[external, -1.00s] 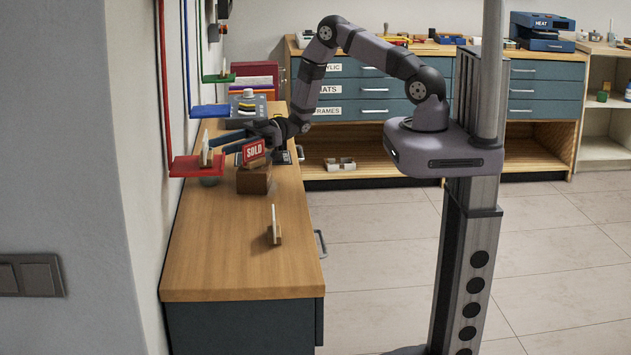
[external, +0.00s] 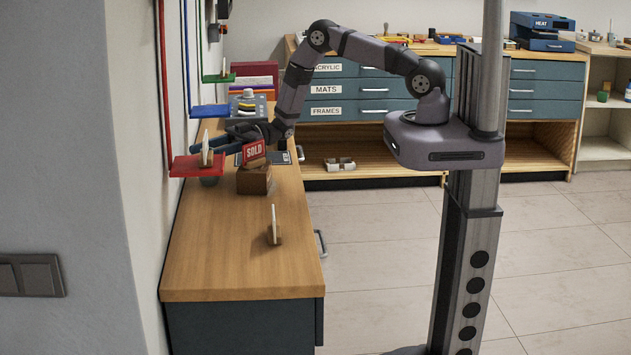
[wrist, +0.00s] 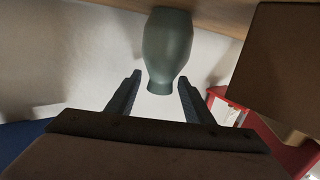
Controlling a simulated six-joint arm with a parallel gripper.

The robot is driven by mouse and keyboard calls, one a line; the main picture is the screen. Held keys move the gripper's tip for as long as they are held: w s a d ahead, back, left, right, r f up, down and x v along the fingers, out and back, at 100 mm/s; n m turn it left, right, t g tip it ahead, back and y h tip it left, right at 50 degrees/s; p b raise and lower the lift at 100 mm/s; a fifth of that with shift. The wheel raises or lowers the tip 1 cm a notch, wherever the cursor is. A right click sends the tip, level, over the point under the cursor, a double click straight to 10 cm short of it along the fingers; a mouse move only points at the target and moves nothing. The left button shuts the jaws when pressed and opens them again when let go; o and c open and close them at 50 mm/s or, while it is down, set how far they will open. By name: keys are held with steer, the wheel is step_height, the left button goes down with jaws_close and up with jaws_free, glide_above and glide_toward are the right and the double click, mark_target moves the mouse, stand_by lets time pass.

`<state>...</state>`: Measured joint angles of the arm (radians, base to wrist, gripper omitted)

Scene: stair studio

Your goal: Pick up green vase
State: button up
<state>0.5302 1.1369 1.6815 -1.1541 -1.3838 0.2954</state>
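The green vase (wrist: 167,48) shows in the wrist view at the top middle, its narrow end toward my gripper and its other end by a wooden surface. My gripper (wrist: 160,79) is open, with its two fingers apart and the vase beyond and between their tips. I cannot tell whether they touch it. In the external view my gripper (external: 228,138) is above the bench near the wall, by the blue shelf. A small grey-green piece below the red shelf (external: 208,182) may be the vase, mostly hidden.
A red shelf (external: 196,167) and a blue shelf (external: 209,111) hang from the wall near my gripper. A wooden block (external: 254,181) with a red SOLD sign (external: 253,151) stands close by. A small card stand (external: 274,235) is nearer the front; the bench front (external: 225,270) is clear.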

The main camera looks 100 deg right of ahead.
jaws_close()
steer(key=shift+r, duration=0.25)
step_height(320, 180, up, 18)
steer(key=b, duration=0.2)
steer(key=shift+f+b, duration=0.2)
steer(key=shift+b, duration=0.2)
stand_by(0.3)
